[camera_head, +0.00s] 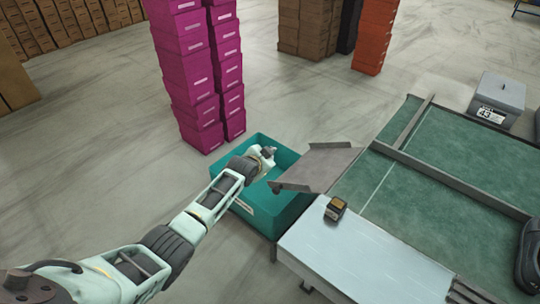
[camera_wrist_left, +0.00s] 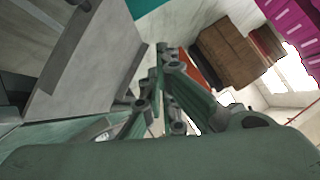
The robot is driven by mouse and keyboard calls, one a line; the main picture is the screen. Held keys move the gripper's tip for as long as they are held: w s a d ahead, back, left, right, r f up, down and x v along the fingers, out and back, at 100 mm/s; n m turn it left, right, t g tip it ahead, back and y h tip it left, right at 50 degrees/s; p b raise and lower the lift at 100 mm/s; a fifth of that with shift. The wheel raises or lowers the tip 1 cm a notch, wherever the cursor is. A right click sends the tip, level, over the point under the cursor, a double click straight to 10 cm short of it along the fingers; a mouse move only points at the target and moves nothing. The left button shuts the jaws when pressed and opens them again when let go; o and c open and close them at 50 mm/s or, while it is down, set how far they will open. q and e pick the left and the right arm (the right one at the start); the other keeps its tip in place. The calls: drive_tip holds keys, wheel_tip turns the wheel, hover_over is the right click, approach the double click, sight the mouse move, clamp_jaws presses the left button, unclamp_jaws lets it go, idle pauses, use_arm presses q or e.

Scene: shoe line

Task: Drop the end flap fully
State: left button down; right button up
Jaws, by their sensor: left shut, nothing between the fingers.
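The end flap (camera_head: 318,166) is a grey metal plate at the left end of the green-topped line (camera_head: 440,150). It sticks out toward the teal bin and looks tilted; its exact angle is hard to tell. My left gripper (camera_head: 269,151) is over the bin, just left of the flap, shut and empty. In the left wrist view the flap (camera_wrist_left: 88,62) fills the upper left, beside the closed fingers (camera_wrist_left: 164,52). I cannot tell whether they touch it. My right gripper is not in view.
The teal bin (camera_head: 247,208) stands on the floor below the flap. Tall magenta box stacks (camera_head: 190,75) rise behind it. A small dark device (camera_head: 335,208) sits on the white panel (camera_head: 350,258). A grey box (camera_head: 498,97) and a dark shoe (camera_head: 530,255) are at right.

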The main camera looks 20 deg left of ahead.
use_arm(q)
wheel_tip(320, 180, down, 13)
drive_tip(key=b, duration=1)
drive_tip(key=shift+w+a+f, duration=0.15)
drive_tip(key=shift+a, duration=0.15)
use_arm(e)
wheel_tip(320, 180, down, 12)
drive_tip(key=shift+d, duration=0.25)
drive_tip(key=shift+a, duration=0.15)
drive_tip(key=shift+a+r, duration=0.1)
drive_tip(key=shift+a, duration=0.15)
